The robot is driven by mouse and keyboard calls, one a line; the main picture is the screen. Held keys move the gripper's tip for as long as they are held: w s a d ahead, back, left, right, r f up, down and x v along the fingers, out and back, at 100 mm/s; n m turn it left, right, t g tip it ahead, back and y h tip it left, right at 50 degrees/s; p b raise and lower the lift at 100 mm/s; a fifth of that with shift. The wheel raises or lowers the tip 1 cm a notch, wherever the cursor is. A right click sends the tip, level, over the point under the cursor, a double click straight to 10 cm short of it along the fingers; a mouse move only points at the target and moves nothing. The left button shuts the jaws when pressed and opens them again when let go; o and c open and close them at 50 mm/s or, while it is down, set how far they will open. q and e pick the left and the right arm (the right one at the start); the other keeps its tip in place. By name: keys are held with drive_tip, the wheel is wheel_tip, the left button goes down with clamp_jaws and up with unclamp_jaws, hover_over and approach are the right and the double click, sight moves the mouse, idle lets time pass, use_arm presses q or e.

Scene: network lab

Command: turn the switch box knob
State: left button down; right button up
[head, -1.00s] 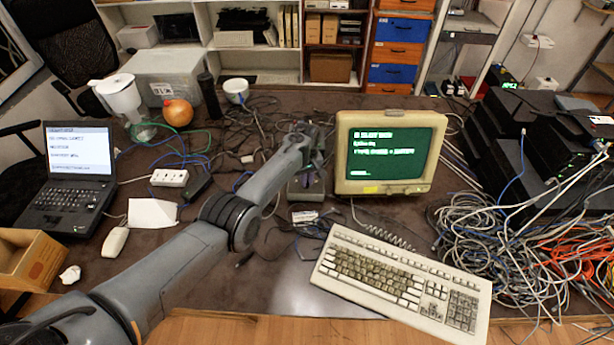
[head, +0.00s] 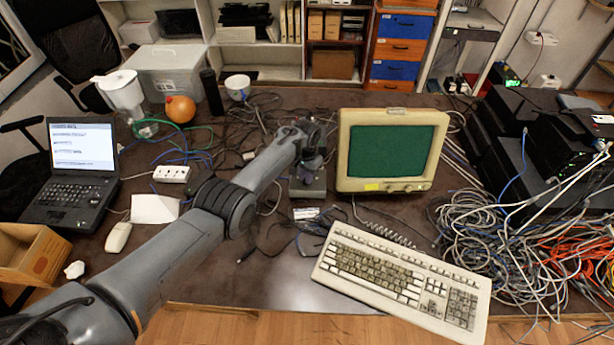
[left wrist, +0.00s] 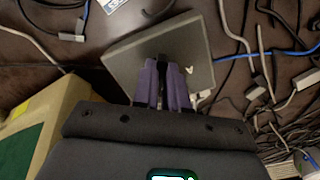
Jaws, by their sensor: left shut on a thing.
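The switch box (head: 308,188) is a small grey box on the dark desk, just left of the old monitor. It also shows in the left wrist view as a tilted grey slab (left wrist: 122,58) with a small white mark on its face. My left gripper (head: 309,175) is over the box. In the left wrist view its purple fingers (left wrist: 165,68) are close together on a dark knob (left wrist: 163,62) at the box's face. The fingers hide most of the knob, so I cannot tell its angle. My right gripper is out of view.
The beige monitor (head: 391,150) stands close beside the box on the right. A keyboard (head: 400,278) lies in front. Loose cables (head: 500,230) fill the right side, and thinner ones lie around the box. A laptop (head: 75,175) is at left.

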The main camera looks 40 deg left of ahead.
use_arm(q)
drive_tip(key=m, duration=0.3)
drive_tip(key=shift+a+f+m+b, duration=0.1)
drive_tip(key=shift+a+m+b, duration=0.05)
drive_tip(key=shift+m+b, duration=0.2)
drive_tip(key=shift+m, duration=0.55)
drive_tip(key=c, duration=1.2)
unclamp_jaws()
drive_tip(key=shift+o, duration=0.2)
